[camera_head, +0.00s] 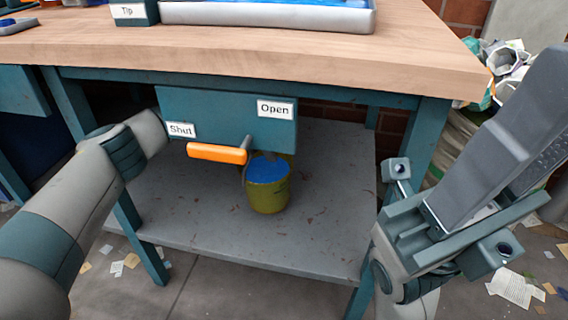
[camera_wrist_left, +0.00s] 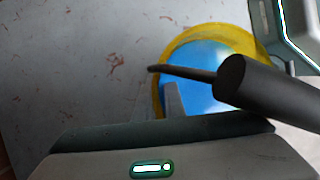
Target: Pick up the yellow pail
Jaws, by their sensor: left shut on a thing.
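The yellow pail (camera_head: 267,196) stands upright on the grey lower shelf under the bench, with blue inside it. It also shows in the left wrist view (camera_wrist_left: 240,38), at the upper right, its yellow rim around the blue. My left arm comes in from the left and its wrist passes behind the teal panel. My left gripper (camera_wrist_left: 173,98) is shut at the near side of the pail's rim, with a finger against the blue inside. The panel hides most of this gripper in the head view. My right gripper (camera_head: 490,150) is raised at the right, away from the pail; its jaw gap is unclear.
The teal panel (camera_head: 225,112), with "Shut" and "Open" labels and an orange handle (camera_head: 217,153), hangs over the pail. A dark cylinder with a thin rod (camera_wrist_left: 262,88) crosses above the pail. The shelf (camera_head: 325,235) is clear around it; table legs stand at both sides.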

